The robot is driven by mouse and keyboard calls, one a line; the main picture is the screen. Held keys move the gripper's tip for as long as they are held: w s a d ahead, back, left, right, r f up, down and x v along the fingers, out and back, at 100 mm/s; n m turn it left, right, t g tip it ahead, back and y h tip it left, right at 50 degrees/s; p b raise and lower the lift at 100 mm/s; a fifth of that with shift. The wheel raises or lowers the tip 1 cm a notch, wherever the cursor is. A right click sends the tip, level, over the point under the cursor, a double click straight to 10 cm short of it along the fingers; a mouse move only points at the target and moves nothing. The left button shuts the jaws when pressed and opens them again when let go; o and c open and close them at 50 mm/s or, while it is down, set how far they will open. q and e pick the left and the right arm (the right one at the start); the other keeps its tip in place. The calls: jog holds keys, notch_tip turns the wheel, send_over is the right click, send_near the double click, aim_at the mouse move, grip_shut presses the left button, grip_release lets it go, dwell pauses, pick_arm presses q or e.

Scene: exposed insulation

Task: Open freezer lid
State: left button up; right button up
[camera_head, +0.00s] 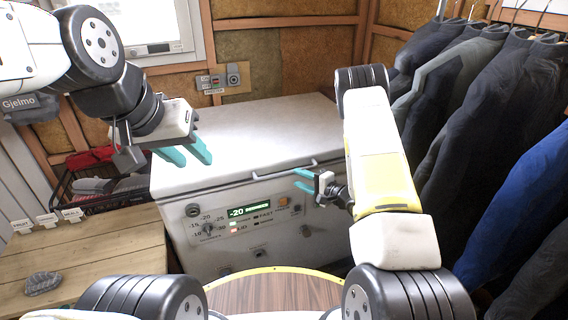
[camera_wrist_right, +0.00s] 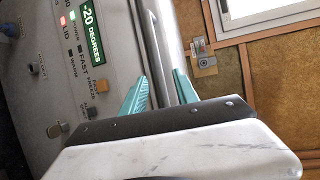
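The white chest freezer has its lid (camera_head: 255,125) down and a control panel (camera_head: 245,215) on its front, with a display reading -20 degrees. A pale handle bar runs along the lid's front edge; it shows in the right wrist view (camera_wrist_right: 160,45). My right gripper (camera_head: 302,180) is at the front edge of the lid, fingers apart. In the right wrist view its teal fingers (camera_wrist_right: 160,92) lie on either side of the bar's line; contact cannot be told. My left gripper (camera_head: 184,152) is open and empty above the lid's left part.
Dark jackets (camera_head: 470,130) hang close on the right of my right arm. A wooden table (camera_head: 110,255) with a grey stone (camera_head: 43,284) is at left, near a dark crate (camera_head: 75,195). A wall socket panel (camera_head: 222,79) is behind the freezer. The lid top is clear.

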aim_at(286, 173)
jog(key=x, duration=0.7)
jog(key=shift+w+a+f, duration=0.15)
jog(key=shift+w+f, duration=0.05)
jog(key=shift+w, duration=0.1)
jog(key=shift+c, duration=0.3)
grip_shut()
dwell(0.9)
